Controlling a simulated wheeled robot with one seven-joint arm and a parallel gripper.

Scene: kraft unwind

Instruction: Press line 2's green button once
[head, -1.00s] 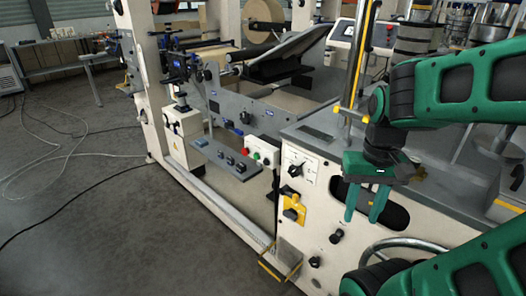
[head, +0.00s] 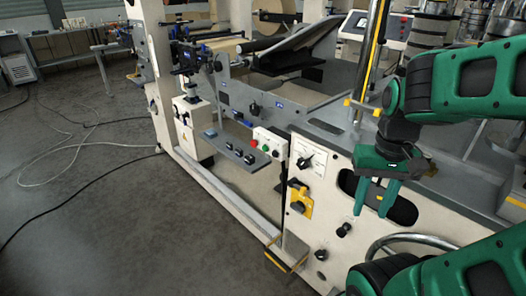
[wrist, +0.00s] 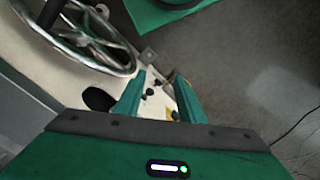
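A white control box (head: 269,143) on the side of the machine carries a red button (head: 254,142) and a small green button (head: 264,148), with a dark control beside them. Any line number on it is too small to read. My gripper (head: 371,208) is open and empty, fingers pointing down, to the right of the control box and apart from it. It is in front of the cream machine panel with a dark oval opening. In the wrist view the open fingers (wrist: 160,85) show the floor and panel knobs beyond; the green button is not visible there.
A grey shelf with black knobs (head: 236,152) lies left of the box. A rotary switch (head: 305,162) and a yellow-backed switch (head: 299,198) sit on the panel between box and gripper. A handwheel (wrist: 85,38) is nearby. Open floor lies at left.

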